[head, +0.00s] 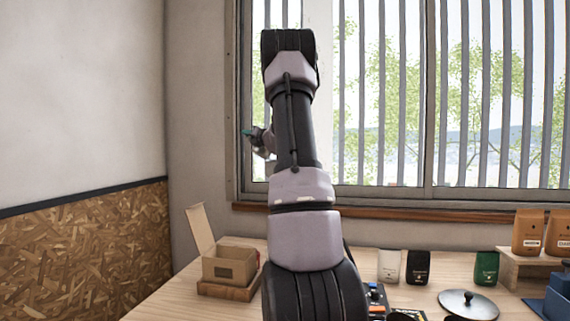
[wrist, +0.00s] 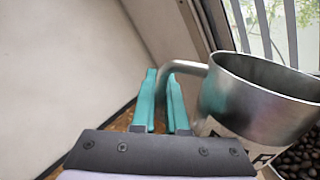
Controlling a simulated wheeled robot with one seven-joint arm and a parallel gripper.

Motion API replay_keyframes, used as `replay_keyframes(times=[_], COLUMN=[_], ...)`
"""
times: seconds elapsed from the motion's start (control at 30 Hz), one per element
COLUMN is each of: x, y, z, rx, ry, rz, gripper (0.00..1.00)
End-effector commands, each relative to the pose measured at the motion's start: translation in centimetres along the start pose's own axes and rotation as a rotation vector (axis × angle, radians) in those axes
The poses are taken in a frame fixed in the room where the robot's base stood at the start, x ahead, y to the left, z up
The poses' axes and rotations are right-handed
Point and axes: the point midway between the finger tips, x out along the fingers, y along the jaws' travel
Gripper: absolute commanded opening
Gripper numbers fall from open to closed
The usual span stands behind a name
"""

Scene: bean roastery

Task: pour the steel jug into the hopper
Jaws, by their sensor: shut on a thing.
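The steel jug (wrist: 245,100) is at the right of the wrist view, tilted, with its open rim toward the upper right. The part of its inside that shows is bare metal; its bottom is hidden. My gripper (wrist: 162,98) has teal fingers shut on the jug's handle. In the head view my gripper (head: 249,132) shows only partly, left of my arm and in front of the window, and the jug is hidden there. Dark beans (wrist: 300,158) lie below the jug at the lower right. I cannot tell whether their container is the hopper.
On the wooden table stand an open cardboard box (head: 230,268), a white bag (head: 389,266), a black bag (head: 417,267), a green bag (head: 486,268) and a round lid (head: 468,304). Brown bags (head: 528,232) stand on a riser at right. A barred window is behind.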

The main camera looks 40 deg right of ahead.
Motion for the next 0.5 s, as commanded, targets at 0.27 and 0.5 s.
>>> replay_keyframes(times=[0.27,0.5], x=[-0.1,-0.1], y=[-0.3,-0.6], z=[1.9,2.8], rx=[0.133,0.253], ry=[-0.029,-0.05], rz=[0.0,-0.001], gripper=[0.0,0.0])
